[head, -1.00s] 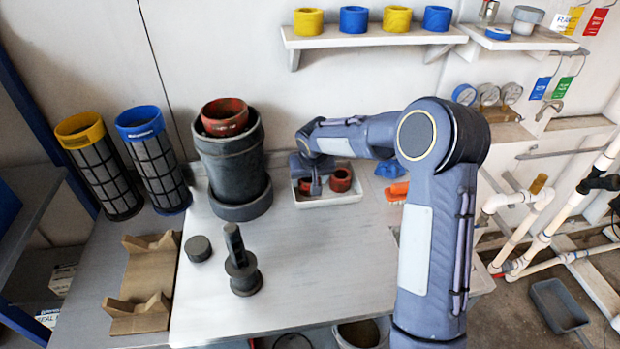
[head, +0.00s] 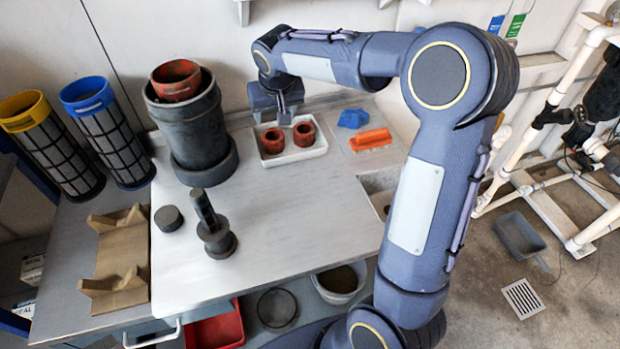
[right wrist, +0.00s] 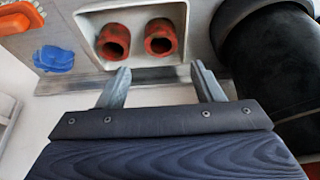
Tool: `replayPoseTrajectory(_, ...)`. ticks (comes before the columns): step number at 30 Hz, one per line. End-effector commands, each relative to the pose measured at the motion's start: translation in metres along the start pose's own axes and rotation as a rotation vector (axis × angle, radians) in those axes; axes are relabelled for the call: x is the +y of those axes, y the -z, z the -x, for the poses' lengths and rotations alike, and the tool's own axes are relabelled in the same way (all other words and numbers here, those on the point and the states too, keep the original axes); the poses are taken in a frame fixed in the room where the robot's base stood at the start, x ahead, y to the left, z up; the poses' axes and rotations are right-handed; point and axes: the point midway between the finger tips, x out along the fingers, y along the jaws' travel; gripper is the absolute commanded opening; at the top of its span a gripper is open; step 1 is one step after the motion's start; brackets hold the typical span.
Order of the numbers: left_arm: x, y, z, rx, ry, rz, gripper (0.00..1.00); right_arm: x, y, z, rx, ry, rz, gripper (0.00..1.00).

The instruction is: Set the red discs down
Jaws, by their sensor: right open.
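Two red ring-like discs with open centres, a left one (head: 272,140) and a right one (head: 304,133), stand side by side in a white tray (head: 293,156) at the back of the bench. Both also show in the right wrist view, one (right wrist: 114,40) and the other (right wrist: 160,37), in the tray (right wrist: 135,73). My right gripper (head: 277,116) is above the back edge of the tray. In the right wrist view its fingers (right wrist: 160,85) are apart, with nothing between them, short of the discs. My left gripper is out of view.
A dark cylinder (head: 190,125) with a red ring (head: 175,80) in its top stands left of the tray. An orange brush (head: 371,139) and blue cloth (head: 353,118) lie right of it. A dark spindle (head: 212,225) stands mid-bench. The bench's front right is clear.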

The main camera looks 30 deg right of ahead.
Motion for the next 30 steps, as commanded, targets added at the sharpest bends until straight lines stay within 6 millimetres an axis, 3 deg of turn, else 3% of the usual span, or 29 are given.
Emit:
replayPoseTrajectory(5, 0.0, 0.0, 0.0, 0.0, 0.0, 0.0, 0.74, 0.019, -0.045, 0.043, -0.006, 0.066, -0.004, 0.6)
replayPoseTrajectory(12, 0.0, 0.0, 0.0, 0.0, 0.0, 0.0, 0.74, 0.034, -0.155, 0.098, -0.008, 0.22, 0.002, 0.6)
replayPoseTrajectory(19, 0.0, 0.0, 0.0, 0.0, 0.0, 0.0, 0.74, 0.026, -0.254, 0.115, 0.019, 0.355, 0.009, 0.6)
replayPoseTrajectory(24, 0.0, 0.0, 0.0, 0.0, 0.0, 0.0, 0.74, 0.017, -0.291, 0.113, 0.035, 0.411, 0.014, 0.6)
replayPoseTrajectory(30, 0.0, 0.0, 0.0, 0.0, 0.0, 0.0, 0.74, 0.014, -0.3, 0.112, 0.038, 0.425, 0.016, 0.6)
